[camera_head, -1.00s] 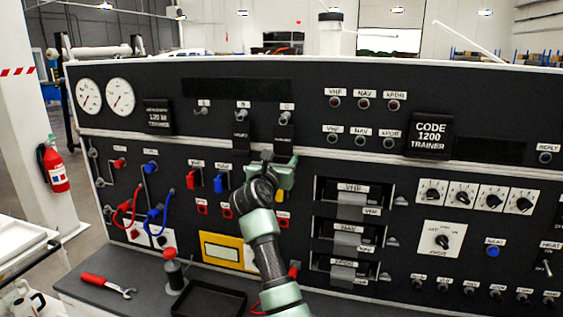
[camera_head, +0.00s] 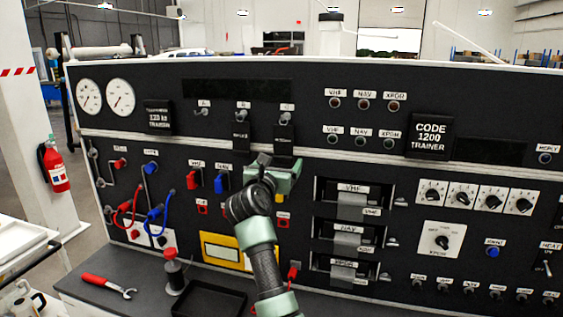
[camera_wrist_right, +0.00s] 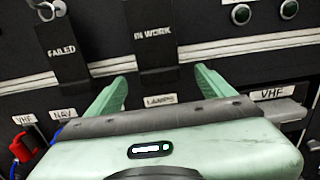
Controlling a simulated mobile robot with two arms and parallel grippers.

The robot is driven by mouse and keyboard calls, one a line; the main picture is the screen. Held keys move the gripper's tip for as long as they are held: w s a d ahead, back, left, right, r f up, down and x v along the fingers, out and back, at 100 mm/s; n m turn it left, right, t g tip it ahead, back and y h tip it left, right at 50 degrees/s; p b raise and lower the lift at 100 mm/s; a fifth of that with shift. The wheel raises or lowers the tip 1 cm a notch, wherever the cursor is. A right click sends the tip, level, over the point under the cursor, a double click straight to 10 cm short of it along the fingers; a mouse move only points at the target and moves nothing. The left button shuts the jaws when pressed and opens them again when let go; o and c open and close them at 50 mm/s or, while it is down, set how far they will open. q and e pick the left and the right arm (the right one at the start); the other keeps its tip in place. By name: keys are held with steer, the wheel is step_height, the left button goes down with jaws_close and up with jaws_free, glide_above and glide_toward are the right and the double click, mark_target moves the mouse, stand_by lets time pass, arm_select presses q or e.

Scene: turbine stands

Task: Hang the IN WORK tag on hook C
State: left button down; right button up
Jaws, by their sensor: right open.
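The IN WORK tag (camera_head: 284,140) is a dark plate with pale lettering. It hangs upright below hook C (camera_head: 287,115), the right one of three hooks on the upper panel. In the right wrist view the IN WORK tag (camera_wrist_right: 153,42) shows ahead, with its lower end between the lines of the fingers. My right gripper (camera_head: 281,166) is just below the tag. In the wrist view my right gripper (camera_wrist_right: 160,82) is open, with its fingers wide apart and nothing held. My left gripper is out of view.
The FAILED tag (camera_wrist_right: 62,50) hangs to the left, under the middle hook (camera_head: 242,116). The left hook (camera_head: 203,110) is bare. Red and blue levers (camera_head: 222,182) stick out left of my gripper. A black tray (camera_head: 208,299) lies on the bench below.

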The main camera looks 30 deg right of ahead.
steer(key=shift+v, duration=2.5)
